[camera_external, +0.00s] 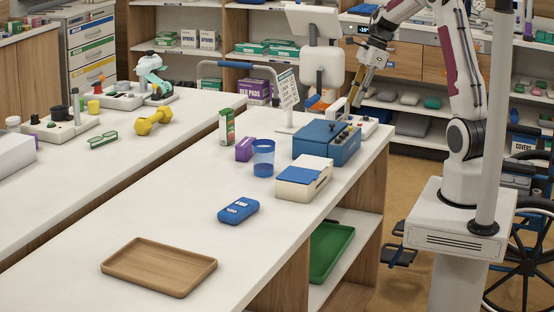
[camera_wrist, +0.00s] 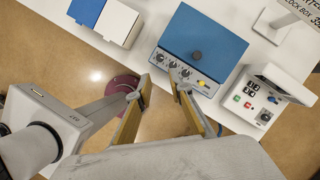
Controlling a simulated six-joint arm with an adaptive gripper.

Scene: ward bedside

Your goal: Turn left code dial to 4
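A blue lock box (camera_external: 322,143) stands near the far right end of the white counter. In the wrist view the blue box (camera_wrist: 205,35) has a grey front panel with a row of three dark dials. The leftmost dial (camera_wrist: 160,57) in that view lies just beyond my fingertips; the middle dial (camera_wrist: 173,65) and the right dial (camera_wrist: 186,73) are beside it. Their numbers are too small to read. My gripper (camera_wrist: 159,84) is open and empty, its two fingers apart in front of the panel.
A white box with a blue lid (camera_external: 304,178), a blue cup (camera_external: 263,158) and a purple carton (camera_external: 244,149) stand near the blue box. A white keypad device (camera_wrist: 254,97) is beside it. A sign (camera_external: 287,90) rises behind.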

